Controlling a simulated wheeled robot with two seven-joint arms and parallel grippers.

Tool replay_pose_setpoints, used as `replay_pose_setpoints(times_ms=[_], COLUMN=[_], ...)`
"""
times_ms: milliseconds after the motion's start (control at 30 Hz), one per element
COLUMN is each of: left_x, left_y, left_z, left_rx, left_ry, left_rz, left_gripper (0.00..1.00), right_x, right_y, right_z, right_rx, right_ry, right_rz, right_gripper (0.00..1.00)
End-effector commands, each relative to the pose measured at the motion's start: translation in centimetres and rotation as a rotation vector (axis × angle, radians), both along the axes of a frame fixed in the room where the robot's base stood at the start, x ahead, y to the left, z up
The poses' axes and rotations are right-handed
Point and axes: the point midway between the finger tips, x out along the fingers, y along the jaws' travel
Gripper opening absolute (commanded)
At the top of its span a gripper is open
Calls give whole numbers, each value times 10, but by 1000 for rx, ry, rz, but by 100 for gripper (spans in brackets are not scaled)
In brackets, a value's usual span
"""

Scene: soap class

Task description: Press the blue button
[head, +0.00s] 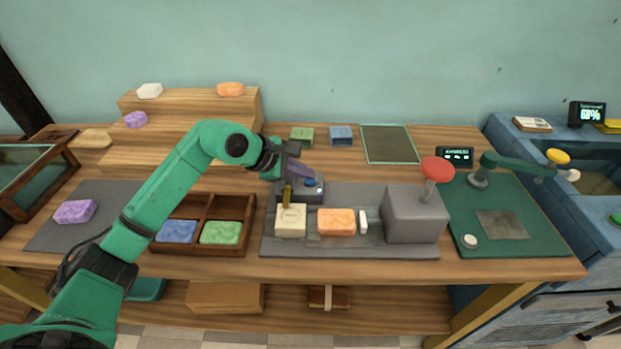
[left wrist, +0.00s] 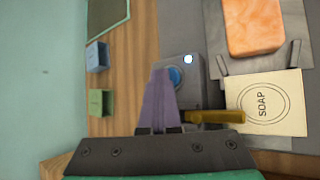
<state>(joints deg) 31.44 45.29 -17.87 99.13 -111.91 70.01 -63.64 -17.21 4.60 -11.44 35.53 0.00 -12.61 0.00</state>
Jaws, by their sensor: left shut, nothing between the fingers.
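The blue button (head: 309,183) sits on top of a small dark grey box (head: 289,192) at the back left of the grey machine's base. In the left wrist view, the button (left wrist: 177,76) shows just beyond and right of my fingertips, partly covered by them. A lit white-blue lamp (left wrist: 188,59) is beside it on the box. My left gripper (head: 307,174) is shut and empty, its purple-grey fingers reaching over the box from the left. The fingertips (left wrist: 160,73) are close to the button; I cannot tell whether they touch it. My right gripper is not in view.
A yellow lever (head: 287,196) stands by the box, near the cream soap (head: 291,220) stamped SOAP. An orange soap (head: 336,221) and a grey block with a red knob (head: 437,169) are to the right. Green (head: 302,136) and blue (head: 340,136) blocks stand behind.

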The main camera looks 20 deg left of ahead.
Motion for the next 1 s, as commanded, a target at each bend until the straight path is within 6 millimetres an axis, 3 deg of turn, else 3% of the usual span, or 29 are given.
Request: replay_pose_setpoints(times_ms=[433,900,1000], left_x=[0,0,0], left_y=[0,1,1], left_z=[9,66,69], left_rx=[1,0,1], left_ry=[1,2,2], left_rz=[0,1,1], left_gripper=[0,0,0], right_x=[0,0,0], right_y=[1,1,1], right_z=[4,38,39], right_rx=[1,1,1], right_ry=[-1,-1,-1], right_rz=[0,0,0], right_gripper=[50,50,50])
